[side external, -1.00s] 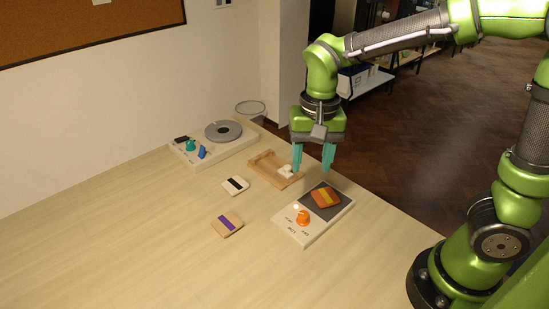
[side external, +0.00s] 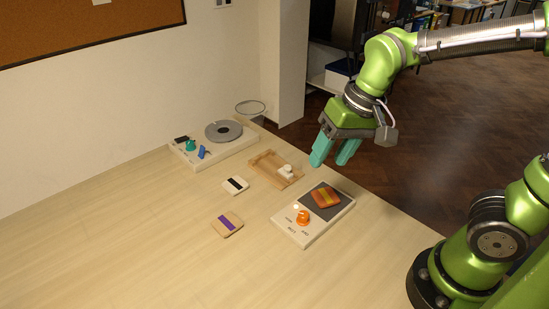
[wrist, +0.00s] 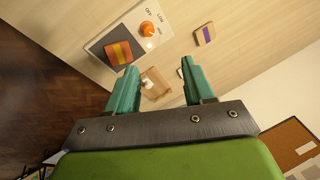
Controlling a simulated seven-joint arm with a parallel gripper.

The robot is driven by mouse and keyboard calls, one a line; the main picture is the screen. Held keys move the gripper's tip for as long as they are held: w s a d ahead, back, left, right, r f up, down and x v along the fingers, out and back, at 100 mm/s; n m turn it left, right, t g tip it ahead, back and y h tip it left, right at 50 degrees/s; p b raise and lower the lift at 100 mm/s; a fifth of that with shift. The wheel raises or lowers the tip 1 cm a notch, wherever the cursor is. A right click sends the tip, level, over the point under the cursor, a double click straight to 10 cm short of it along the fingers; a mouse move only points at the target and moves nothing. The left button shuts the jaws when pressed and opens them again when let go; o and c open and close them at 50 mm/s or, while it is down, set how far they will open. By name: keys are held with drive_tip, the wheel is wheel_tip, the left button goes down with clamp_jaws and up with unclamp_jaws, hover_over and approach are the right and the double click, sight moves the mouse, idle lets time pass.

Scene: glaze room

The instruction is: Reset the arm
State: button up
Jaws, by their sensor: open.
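My gripper (side external: 334,152) is open and empty, raised and tilted above the far right edge of the table. Its two teal fingers stand apart in the wrist view (wrist: 156,88), with nothing between the tips. Below lies a white panel (side external: 300,239) with an orange knob (side external: 303,217) and a dark square pad (side external: 338,200). An orange tile with a yellow stripe (side external: 325,198) lies on the pad. It also shows in the wrist view (wrist: 119,53). A shallow wooden tray (side external: 262,161) holds a small white object (side external: 286,171) near its right side.
A black-striped tile (side external: 235,185) and a purple-striped tile (side external: 227,224) lie on the table. The front left of the table is clear.

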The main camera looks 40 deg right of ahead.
drive_tip(key=s+d+r+t, duration=0.3)
drive_tip(key=s+d+t, duration=0.1)
drive_tip(key=shift+s+r, duration=0.2)
drive_tip(key=shift+s, duration=0.2)
